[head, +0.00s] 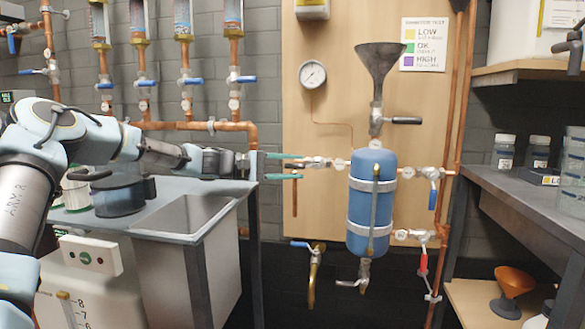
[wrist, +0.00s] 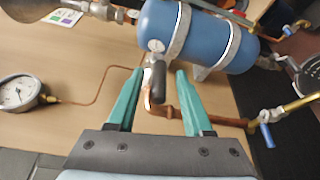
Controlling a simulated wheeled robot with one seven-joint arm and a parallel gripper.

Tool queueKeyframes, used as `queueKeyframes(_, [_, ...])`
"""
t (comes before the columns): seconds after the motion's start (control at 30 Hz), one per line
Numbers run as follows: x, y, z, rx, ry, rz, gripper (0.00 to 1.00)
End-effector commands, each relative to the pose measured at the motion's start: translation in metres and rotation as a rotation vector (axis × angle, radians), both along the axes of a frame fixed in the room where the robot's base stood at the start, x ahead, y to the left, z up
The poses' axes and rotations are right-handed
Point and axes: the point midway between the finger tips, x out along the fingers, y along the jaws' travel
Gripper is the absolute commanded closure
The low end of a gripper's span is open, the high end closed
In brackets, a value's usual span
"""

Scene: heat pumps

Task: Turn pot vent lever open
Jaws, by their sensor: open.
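The blue pot (head: 372,200) is strapped upright to a wooden panel, and it lies across the top of the wrist view (wrist: 195,36). A vent valve sits on the pipe at the pot's left side (head: 320,162). In the wrist view its dark lever handle (wrist: 158,80) points toward my palm. My gripper (head: 301,166) has two teal fingers spread apart. In the wrist view the fingers (wrist: 158,75) stand on either side of the lever, with a visible gap on each side. The head view does not show the lever handle clearly.
A pressure gauge (head: 312,74) and a dark funnel (head: 379,62) are mounted around the pot. A blue-handled valve (head: 433,199) and a red-handled valve (head: 423,262) are on its right. A copper pipe (wrist: 215,119) runs close by the fingers. A sink (head: 185,215) is below my arm.

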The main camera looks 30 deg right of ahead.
Motion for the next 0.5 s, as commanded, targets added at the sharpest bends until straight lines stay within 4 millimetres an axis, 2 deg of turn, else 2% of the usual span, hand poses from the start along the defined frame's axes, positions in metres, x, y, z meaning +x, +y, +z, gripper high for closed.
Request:
queueKeyframes(0.17, [0.000,0.000,0.008,-0.001,-0.002,0.001,0.49])
queueKeyframes(0.27, [0.000,0.000,0.023,-0.001,-0.004,0.001,0.49])
queueKeyframes(0.5, [0.000,-0.001,0.072,-0.006,-0.003,-0.001,0.49])
